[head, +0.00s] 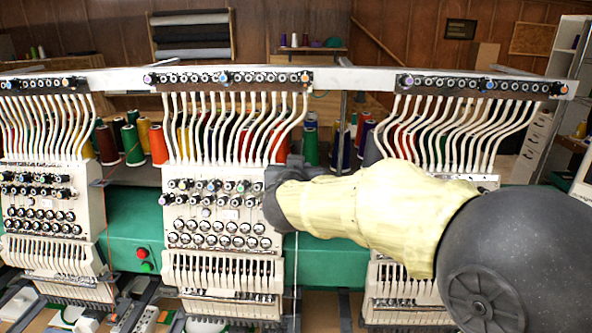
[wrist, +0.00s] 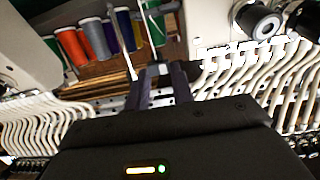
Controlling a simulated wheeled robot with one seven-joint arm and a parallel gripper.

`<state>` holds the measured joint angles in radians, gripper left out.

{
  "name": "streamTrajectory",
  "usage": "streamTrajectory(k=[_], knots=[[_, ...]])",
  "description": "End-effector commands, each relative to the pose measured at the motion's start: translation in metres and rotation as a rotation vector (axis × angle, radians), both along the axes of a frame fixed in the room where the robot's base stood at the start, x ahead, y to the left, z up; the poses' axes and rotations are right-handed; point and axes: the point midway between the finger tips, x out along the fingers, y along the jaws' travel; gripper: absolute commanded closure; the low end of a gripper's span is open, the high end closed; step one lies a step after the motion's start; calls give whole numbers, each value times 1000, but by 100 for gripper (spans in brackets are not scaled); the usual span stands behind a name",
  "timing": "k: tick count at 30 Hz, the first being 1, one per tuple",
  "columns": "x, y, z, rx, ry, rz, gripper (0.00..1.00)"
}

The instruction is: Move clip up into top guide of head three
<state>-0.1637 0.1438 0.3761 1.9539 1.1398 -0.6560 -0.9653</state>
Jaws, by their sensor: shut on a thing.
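My gripper (head: 283,172) is at the right edge of the middle embroidery head (head: 215,228), level with its upper knobs. In the wrist view its two dark fingers (wrist: 158,76) are close together, shut on a small pale grey piece, which I take to be the clip (wrist: 160,93); it is mostly hidden by the fingers. In the head view the clip is hidden. A white thread (head: 295,268) hangs below my gripper. The right head (head: 410,287) is largely behind my arm; white tubes (head: 460,125) rise above it to a top rail (head: 478,86). I cannot tell which guide is meant.
The left head (head: 50,235) carries an orange thread (head: 107,230) at its side. Coloured thread cones (head: 132,145) stand behind the heads. A green beam (head: 135,215) with red and green buttons runs between them. White tubes (wrist: 280,85) flank my gripper closely in the wrist view.

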Motion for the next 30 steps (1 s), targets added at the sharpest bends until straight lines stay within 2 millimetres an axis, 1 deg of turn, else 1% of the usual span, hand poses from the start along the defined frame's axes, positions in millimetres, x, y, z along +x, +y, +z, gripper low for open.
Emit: streamTrajectory(k=[1, 15, 21, 30], knots=[[-1, 2, -8, 1, 0, 3, 97], [-1, 2, -39, 0, 0, 4, 97], [0, 2, -45, -2, 0, 2, 97], [1, -5, -44, -2, 0, -9, 97]])
